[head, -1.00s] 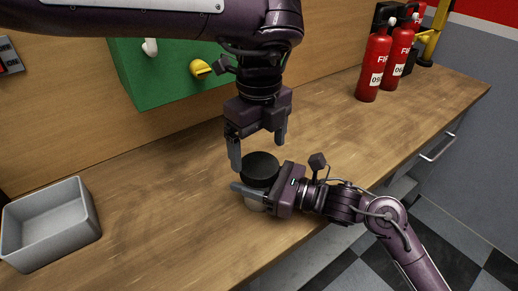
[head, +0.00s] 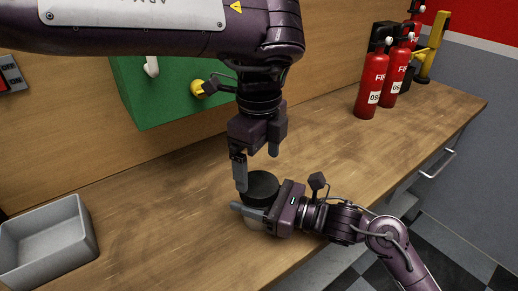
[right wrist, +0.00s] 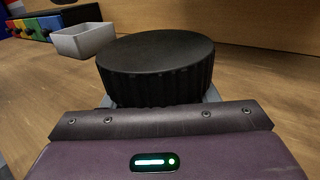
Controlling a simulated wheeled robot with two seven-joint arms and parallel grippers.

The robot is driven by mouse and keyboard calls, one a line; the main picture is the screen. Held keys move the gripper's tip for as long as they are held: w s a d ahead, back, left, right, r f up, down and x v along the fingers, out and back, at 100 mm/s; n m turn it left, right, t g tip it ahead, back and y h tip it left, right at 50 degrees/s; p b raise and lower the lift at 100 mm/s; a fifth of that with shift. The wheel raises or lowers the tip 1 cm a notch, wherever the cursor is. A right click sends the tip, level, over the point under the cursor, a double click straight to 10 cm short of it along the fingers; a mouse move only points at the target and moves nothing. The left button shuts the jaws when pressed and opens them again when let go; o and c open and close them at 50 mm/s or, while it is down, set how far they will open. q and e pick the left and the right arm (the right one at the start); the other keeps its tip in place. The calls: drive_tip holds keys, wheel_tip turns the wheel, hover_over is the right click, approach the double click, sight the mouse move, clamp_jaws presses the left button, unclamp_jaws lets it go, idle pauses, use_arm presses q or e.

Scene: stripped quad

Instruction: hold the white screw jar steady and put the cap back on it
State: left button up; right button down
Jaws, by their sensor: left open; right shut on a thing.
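The white screw jar (head: 252,223) stands near the front edge of the wooden worktop, mostly hidden behind my right gripper. The black ribbed cap (head: 262,186) sits level on top of the jar; it fills the middle of the right wrist view (right wrist: 155,70). I cannot tell how far it is screwed down. My right gripper (head: 252,210) is shut on the jar's body, below the cap, coming from the right. My left gripper (head: 257,170) is open and empty, pointing down just above the cap. One finger comes down by the cap's left edge; contact is unclear.
A grey open bin (head: 48,240) stands at the left. A green panel (head: 150,95) with a yellow knob is on the back wall. Red fire extinguishers (head: 372,85) stand at the back right. The worktop (head: 150,200) between bin and jar is clear.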

sight(259, 184)
use_arm(q)
drive_tip(key=shift+f, duration=2.8)
drive_tip(key=shift+c, duration=0.2)
drive_tip(key=c, duration=1.1)
drive_tip(key=shift+c, duration=0.2)
drive_tip(key=m, duration=0.3)
drive_tip(key=o, duration=1.1)
drive_tip(key=shift+c, duration=0.2)
